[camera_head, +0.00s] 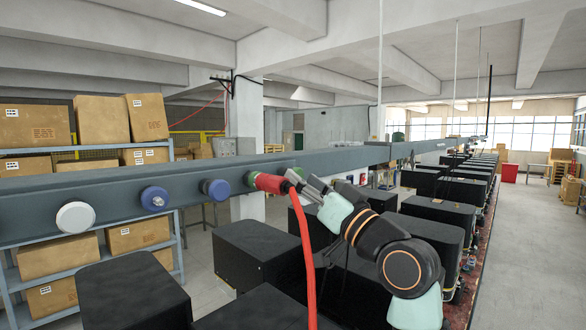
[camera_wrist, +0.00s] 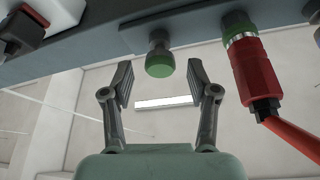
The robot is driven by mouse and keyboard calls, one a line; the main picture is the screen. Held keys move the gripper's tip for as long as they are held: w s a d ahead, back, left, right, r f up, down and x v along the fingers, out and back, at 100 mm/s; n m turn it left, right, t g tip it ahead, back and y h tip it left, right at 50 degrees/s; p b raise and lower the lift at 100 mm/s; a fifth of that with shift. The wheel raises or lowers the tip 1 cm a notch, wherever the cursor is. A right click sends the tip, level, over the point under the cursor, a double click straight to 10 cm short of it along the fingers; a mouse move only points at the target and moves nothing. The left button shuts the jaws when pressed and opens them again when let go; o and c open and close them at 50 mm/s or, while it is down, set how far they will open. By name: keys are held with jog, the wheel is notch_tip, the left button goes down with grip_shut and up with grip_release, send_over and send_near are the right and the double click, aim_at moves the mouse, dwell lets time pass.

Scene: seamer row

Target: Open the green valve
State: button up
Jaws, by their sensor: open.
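The green valve (camera_wrist: 159,64) is a round green knob on a short dark stem under the beam in the wrist view. My gripper (camera_wrist: 160,80) is open, with one finger to each side of the knob's line. The knob appears centred between the fingertips, near their level; I see no contact, and the exact depth is unclear. In the head view my gripper (camera_head: 297,183) is at the beam, just right of the red hose connector, and largely hides the green valve there.
A red connector (camera_wrist: 252,72) with a green collar and red hose sits close right of the valve in the wrist view. Blue knobs (camera_head: 215,188) and a white knob (camera_head: 75,217) line the grey beam (camera_head: 120,192). Black boxes (camera_head: 253,250) stand below.

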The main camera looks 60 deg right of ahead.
jog(key=x, duration=0.3)
jog(key=shift+w+r+p, duration=0.1)
jog(key=shift+p, duration=0.25)
jog(key=shift+c, duration=0.2)
grip_shut()
